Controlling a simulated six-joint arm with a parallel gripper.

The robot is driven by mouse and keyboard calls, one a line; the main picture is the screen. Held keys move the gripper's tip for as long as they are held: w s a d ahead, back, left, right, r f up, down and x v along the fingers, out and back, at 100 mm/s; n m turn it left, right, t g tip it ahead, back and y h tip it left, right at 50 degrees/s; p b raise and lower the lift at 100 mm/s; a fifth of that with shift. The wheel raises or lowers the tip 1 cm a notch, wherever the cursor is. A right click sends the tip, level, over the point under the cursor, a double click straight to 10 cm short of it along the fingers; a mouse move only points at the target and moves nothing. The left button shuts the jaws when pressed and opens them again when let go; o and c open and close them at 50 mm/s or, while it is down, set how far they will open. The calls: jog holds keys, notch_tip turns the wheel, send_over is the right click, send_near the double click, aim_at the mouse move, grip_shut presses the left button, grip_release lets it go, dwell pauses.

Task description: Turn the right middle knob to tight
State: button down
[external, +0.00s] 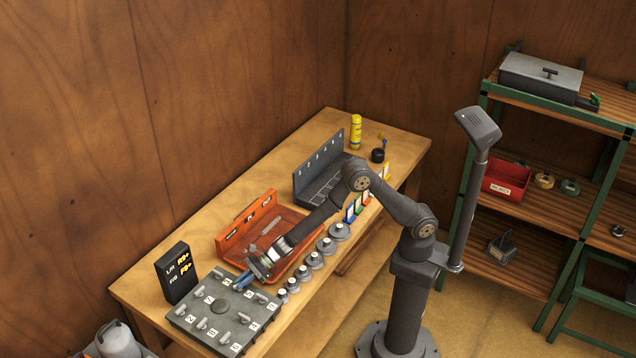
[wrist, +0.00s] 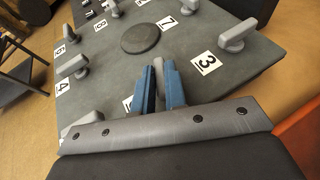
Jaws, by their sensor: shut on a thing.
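The grey plate (external: 183,319) with several grey lever knobs and black-on-white number labels lies at the near left end of the bench. In the wrist view the plate (wrist: 105,75) fills the upper part. My gripper (external: 240,282) is over the plate's far edge. In the wrist view my gripper (wrist: 163,85) has its blue fingers shut on a grey knob (wrist: 159,66), which shows as a narrow strip between them. That knob's label is mostly hidden by the left finger. A knob (wrist: 236,36) beside label 3 stands to the right, and another knob (wrist: 73,66) beside label 4 to the left.
A dark display (external: 177,272) with orange readings stands left of the plate. An orange tray (external: 235,240) lies behind my gripper, and several grey weights (external: 316,260) line the bench's front. A flat round disc (wrist: 140,38) sits mid-plate.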

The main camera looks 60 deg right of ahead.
jog(key=shift+a+r+m+t, duration=0.1)
jog(key=shift+r+m+t, duration=0.05)
jog(key=shift+m+t, duration=0.3)
jog(key=shift+m+t+h, duration=0.3)
jog(key=shift+m+t, duration=0.05)
jog(key=shift+t, duration=0.1)
jog(key=c, duration=1.5)
grip_release()
jog(key=shift+o, duration=0.2)
jog(key=v, duration=1.7)
jog(key=shift+d, duration=0.2)
jog(key=shift+s, duration=0.1)
